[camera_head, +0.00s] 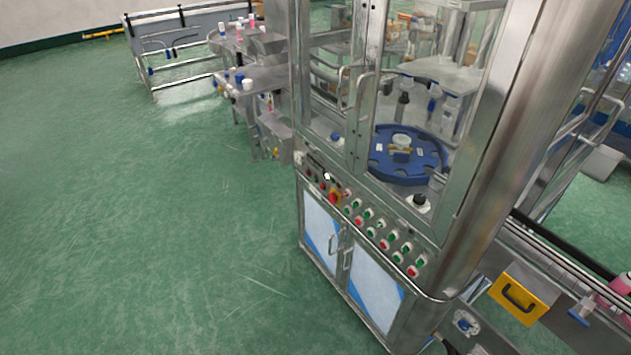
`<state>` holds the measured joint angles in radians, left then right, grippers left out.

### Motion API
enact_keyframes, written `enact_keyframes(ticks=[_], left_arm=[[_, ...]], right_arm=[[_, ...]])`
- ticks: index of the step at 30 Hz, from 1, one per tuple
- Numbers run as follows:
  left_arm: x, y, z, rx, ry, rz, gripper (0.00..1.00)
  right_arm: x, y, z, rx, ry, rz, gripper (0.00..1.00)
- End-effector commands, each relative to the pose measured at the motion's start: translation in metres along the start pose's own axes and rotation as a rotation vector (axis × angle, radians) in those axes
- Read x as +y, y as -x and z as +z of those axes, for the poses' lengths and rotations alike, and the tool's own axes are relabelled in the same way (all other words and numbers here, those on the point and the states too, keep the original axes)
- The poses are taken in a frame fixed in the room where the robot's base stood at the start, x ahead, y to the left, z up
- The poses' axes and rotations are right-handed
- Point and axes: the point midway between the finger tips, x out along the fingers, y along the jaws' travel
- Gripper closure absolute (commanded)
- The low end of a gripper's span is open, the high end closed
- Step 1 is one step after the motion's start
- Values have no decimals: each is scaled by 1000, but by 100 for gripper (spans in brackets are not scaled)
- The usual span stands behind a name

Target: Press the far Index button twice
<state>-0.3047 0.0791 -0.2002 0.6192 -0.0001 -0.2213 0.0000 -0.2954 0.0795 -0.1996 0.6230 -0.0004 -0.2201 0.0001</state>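The control panel (360,222) runs along the front of the steel crimping machine, above its lower cabinet doors. It carries several green and red buttons in pairs, such as a green button (392,236) and a red button (412,271). The labels are too small to read, so I cannot tell which button is Index. Neither of my grippers is in view.
Glass doors with steel handles (361,110) close off a blue rotary table (408,172). A side table with bottles (248,85) stands behind left. A yellow handled plate (517,300) and conveyor lie at right. The green floor at left is clear.

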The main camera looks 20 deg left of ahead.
Motion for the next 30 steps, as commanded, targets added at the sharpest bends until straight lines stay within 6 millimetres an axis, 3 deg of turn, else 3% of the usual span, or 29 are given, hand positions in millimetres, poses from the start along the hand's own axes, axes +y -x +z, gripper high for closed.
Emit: enact_keyframes(ticks=[9, 20, 30], left_arm=[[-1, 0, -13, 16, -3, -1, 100], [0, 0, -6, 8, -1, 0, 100], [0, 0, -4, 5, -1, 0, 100]], right_arm=[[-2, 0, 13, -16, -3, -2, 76], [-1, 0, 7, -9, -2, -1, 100], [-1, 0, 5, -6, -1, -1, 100]])
